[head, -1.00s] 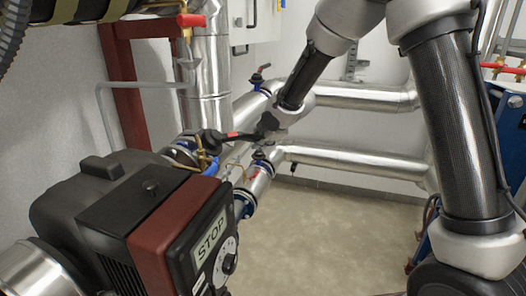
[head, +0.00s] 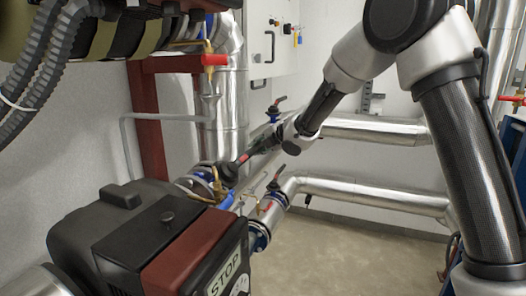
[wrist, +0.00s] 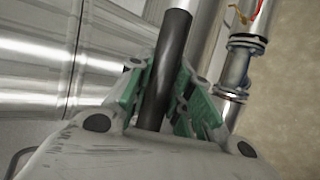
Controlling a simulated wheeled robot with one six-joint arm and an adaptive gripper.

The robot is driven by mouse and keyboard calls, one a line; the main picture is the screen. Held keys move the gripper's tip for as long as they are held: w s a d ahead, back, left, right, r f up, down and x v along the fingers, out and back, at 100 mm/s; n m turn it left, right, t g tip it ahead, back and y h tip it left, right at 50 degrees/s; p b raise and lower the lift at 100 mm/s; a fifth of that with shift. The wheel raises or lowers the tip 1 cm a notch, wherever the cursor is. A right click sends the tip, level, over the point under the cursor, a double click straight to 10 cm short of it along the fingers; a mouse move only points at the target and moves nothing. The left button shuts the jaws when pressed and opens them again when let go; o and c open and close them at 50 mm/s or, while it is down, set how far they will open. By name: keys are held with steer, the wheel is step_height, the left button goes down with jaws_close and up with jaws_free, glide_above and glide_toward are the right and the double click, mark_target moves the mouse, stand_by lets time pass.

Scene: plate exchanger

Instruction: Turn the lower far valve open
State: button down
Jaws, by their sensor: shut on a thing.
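My gripper (head: 257,147) has its green-padded fingers closed around a dark rod-shaped lever handle (head: 229,173) with a red band near the fingers. In the wrist view the lever (wrist: 167,85) runs between both finger pads of my gripper (wrist: 165,78). The lever's inner end lies near a blue-and-brass pipe fitting (head: 206,186) behind the machine. I cannot tell for sure which valve the held lever belongs to.
A black and dark-red machine marked STOP (head: 185,250) fills the lower left. Two insulated silver pipes, upper (head: 375,129) and lower (head: 370,195), run along the back wall. A red frame (head: 150,130) stands at left. The floor (head: 340,250) at centre right is clear.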

steer(key=shift+a+r, duration=0.15)
steer(key=shift+r, duration=0.15)
steer(key=c, duration=1.3)
jaws_free()
steer(key=shift+f, duration=0.1)
steer(key=shift+s+d, duration=0.15)
steer(key=shift+d, duration=0.05)
steer(key=v, duration=1.1)
steer(key=shift+s+d+r, duration=0.1)
steer(key=shift+s+r, duration=0.05)
steer(key=shift+r, duration=0.05)
